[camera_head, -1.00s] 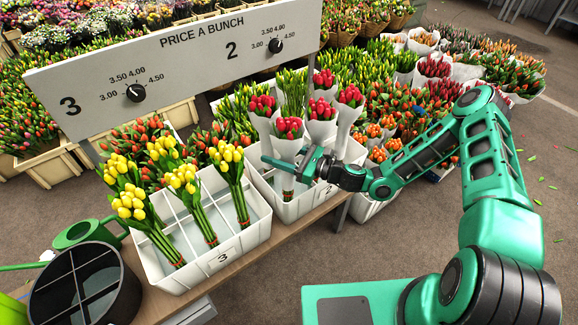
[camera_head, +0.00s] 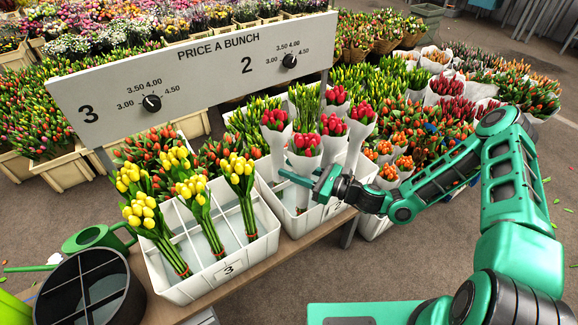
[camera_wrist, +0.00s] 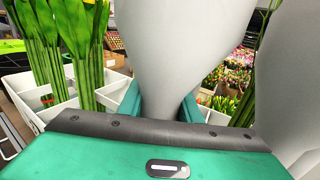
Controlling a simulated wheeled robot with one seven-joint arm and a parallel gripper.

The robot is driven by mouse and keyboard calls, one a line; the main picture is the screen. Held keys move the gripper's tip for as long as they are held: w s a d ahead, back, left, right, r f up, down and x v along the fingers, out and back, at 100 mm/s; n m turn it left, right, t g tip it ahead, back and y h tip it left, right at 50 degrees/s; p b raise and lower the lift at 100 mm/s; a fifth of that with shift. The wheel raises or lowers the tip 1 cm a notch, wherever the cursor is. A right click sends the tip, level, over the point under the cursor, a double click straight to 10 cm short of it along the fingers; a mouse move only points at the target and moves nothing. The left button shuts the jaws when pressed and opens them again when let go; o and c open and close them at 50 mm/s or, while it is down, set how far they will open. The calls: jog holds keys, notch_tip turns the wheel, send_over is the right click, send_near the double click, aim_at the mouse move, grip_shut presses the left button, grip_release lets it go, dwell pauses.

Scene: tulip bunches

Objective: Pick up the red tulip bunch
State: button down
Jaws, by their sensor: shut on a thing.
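The red tulip bunch (camera_head: 305,161) is wrapped in white paper, with red heads on top, and stands upright at the front of crate 2 (camera_head: 291,226). My gripper (camera_head: 298,177) reaches in from the right and is shut on its wrap, low below the heads. In the wrist view, the white wrap (camera_wrist: 181,45) narrows down between the two green fingers of my gripper (camera_wrist: 155,103). The heads are out of that view. I cannot tell whether its stem ends touch the crate floor.
Several other red bunches in white wraps (camera_head: 361,130) stand close behind and beside it. Crate 3 (camera_head: 220,271), left, holds yellow bunches (camera_head: 193,195). The price board (camera_head: 200,80) stands behind. A black divided bin (camera_head: 90,290) is at the front left.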

aim_at(295, 130)
jog(key=r, duration=0.8)
jog(key=s+r, duration=0.1)
jog(key=r, duration=0.3)
jog(key=shift+d+r, duration=0.25)
jog(key=shift+d, duration=0.05)
jog(key=shift+r, duration=0.75)
jog(key=shift+r, duration=2.5)
